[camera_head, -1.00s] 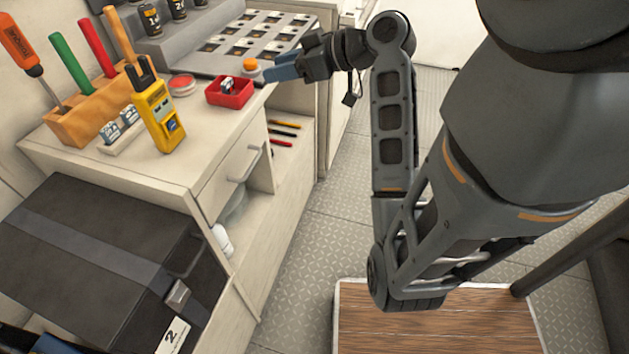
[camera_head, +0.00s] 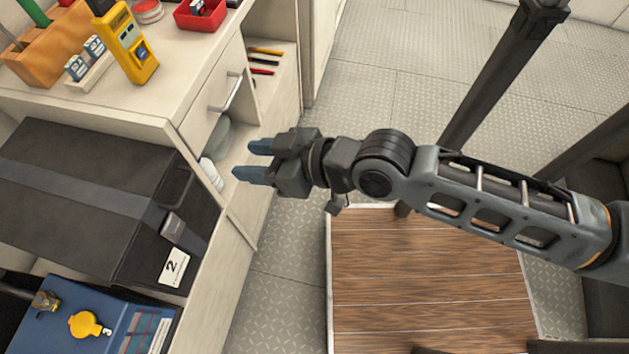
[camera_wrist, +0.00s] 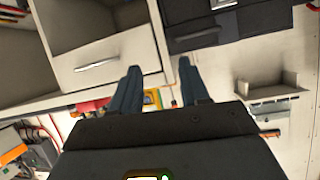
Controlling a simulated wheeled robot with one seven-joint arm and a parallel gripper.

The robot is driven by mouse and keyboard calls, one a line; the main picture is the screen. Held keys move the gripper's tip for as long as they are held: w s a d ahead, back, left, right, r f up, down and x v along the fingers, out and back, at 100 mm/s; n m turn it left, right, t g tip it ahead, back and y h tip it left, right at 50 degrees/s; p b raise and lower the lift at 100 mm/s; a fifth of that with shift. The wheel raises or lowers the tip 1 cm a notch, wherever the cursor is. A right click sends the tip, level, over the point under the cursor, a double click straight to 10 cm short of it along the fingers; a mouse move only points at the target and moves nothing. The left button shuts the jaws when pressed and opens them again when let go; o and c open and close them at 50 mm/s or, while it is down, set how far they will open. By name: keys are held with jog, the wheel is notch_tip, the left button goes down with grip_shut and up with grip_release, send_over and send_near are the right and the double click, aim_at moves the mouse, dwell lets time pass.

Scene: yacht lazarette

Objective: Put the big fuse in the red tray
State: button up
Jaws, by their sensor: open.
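The red tray (camera_head: 203,20) sits on the counter at the top of the head view, partly cut off by the frame edge. A small dark and white item (camera_head: 197,7) lies in it; I cannot tell if it is a fuse. I cannot make out the big fuse for certain in either view. My gripper (camera_head: 250,160) is open and empty, below counter height, in front of the open cabinet side. In the wrist view its two fingers (camera_wrist: 160,68) stand apart with nothing held between them.
A white rounded object (camera_head: 210,173) and a grey bowl (camera_head: 219,137) are in the cabinet by my fingers. A drawer with a handle (camera_head: 226,92) is above. A black case (camera_head: 90,190) stands left. A yellow meter (camera_head: 128,40) stands on the counter.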

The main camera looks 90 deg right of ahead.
jog(key=s+a+r+n+t+y, duration=0.2)
jog(key=s+a+r+n+y, duration=0.2)
jog(key=s+a+r, duration=0.2)
jog(key=s+a, duration=0.2)
jog(key=s, duration=0.1)
jog(key=shift+r+n, duration=0.25)
jog(key=shift+n, duration=0.05)
